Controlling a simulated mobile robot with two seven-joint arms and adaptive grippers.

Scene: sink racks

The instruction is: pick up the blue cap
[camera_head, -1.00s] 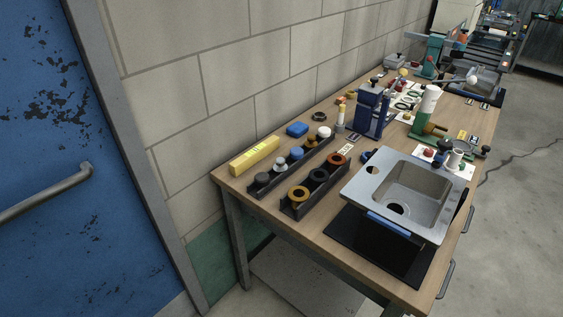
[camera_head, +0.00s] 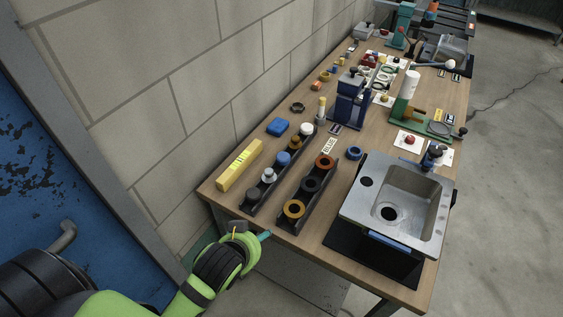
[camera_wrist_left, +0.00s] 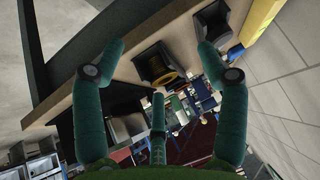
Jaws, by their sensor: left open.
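The blue cap (camera_head: 283,159) sits in the long dark rack (camera_head: 250,209) on the bench, between a silver-white cap (camera_head: 268,175) and an orange-brown one (camera_head: 295,143). My left gripper (camera_head: 259,236) is low at the near left corner of the bench, apart from the cap. In the left wrist view its teal fingers (camera_wrist_left: 161,58) are spread with nothing between them. That view looks toward the bench edge and a dark rack holding a yellow ring (camera_wrist_left: 167,79); I cannot make out the blue cap there. My right gripper is not in view.
A second dark rack (camera_head: 309,208) holds ring-shaped parts beside the first. A sink (camera_head: 410,183) stands at right. A blue press (camera_head: 350,103) stands farther back.

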